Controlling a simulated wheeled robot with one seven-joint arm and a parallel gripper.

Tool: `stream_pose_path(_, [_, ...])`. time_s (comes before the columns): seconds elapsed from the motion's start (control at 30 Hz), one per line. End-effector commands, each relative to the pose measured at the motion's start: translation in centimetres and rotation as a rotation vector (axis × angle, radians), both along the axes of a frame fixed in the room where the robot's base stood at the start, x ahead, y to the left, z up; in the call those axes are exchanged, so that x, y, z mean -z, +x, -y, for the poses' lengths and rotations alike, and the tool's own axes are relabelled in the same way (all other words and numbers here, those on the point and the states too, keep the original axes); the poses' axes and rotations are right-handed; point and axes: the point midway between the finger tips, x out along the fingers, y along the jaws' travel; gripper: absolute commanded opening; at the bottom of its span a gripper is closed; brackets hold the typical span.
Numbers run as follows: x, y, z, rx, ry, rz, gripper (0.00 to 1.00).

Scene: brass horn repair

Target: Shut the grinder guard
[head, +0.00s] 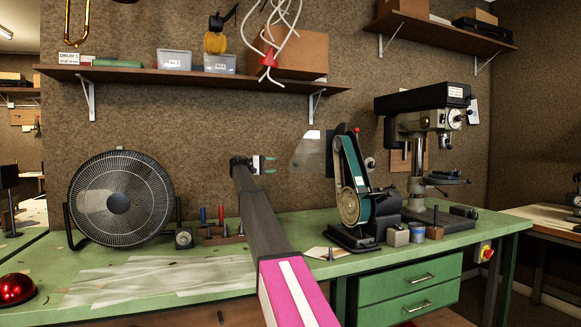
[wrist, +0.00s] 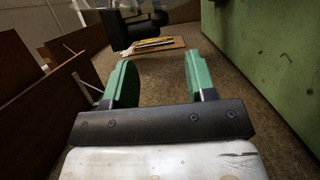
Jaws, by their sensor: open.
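The belt grinder (head: 352,190) stands on the green bench in the head view, with an upright green belt and a round wheel low at its front. A clear, tilted panel (head: 307,151), which looks like its guard, sticks out left of the belt and appears raised. My gripper (head: 268,164) is left of this panel, apart from it in the picture, with its jaws pointing right. In the wrist view my gripper (wrist: 158,82) has its two green fingers spread, with nothing between them. A pale see-through shape at the top of that view may be the guard; I cannot tell.
A drill press (head: 417,135) stands right of the grinder. A fan (head: 120,198) is at the bench's left. A shelf (head: 130,76) with boxes runs above, with white cables (head: 272,45) hanging over it. Small tins (head: 397,237) sit beside the grinder's base.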

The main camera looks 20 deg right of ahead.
Motion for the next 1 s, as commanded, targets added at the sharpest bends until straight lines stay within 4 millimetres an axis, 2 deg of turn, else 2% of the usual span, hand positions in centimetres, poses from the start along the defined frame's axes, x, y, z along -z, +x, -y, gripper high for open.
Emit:
stream_pose_path(0.6, [0.0,-2.6,8.9,0.000,0.001,0.000,0.51])
stream_pose_path(0.73, [0.0,-2.8,9.6,-0.001,0.000,0.000,0.51])
stream_pose_path(0.97, [0.0,-2.8,9.6,-0.001,0.000,0.000,0.51])
stream_pose_path(1.0, [0.0,-2.8,9.6,-0.001,0.000,0.000,0.38])
